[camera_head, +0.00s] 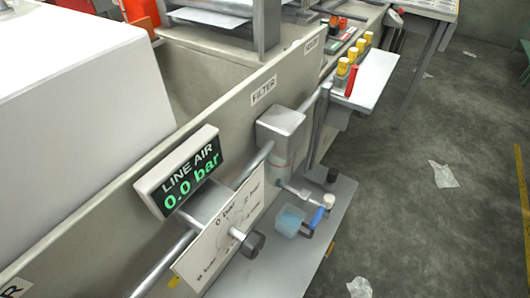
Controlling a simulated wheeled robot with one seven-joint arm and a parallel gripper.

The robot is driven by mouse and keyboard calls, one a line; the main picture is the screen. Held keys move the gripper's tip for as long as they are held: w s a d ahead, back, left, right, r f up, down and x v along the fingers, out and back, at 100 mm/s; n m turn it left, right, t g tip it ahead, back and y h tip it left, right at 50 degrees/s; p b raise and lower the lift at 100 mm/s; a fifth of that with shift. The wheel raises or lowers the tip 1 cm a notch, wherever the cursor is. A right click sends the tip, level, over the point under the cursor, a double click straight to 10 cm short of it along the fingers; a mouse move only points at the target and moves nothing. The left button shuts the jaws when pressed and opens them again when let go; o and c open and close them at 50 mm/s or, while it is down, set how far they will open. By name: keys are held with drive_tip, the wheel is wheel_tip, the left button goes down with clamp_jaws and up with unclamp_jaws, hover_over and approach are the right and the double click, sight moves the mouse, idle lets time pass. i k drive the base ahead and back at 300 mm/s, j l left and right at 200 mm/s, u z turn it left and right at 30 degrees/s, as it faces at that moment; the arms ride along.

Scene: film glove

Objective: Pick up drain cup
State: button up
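The drain cup looks to be the small translucent light-blue cup (289,221). It stands on a grey shelf (268,275) below the filter unit (281,130). A blue lever (317,218) is close at its right, and a pipe fitting with a pale round end (328,200) sits just beyond. Whether the cup holds liquid is hard to tell. My gripper is not in view.
A "LINE AIR 0.0 bar" display (180,172) and a white dial plate (222,235) with a dark knob (248,244) stand left of the cup. Yellow-topped bottles (346,72) line a side shelf. The floor at right is open, with scraps of plastic film (443,174).

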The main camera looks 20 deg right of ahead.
sight(289, 221)
drive_tip(key=k+l, duration=0.1)
drive_tip(key=l, duration=1.2)
drive_tip(key=k+u, duration=0.05)
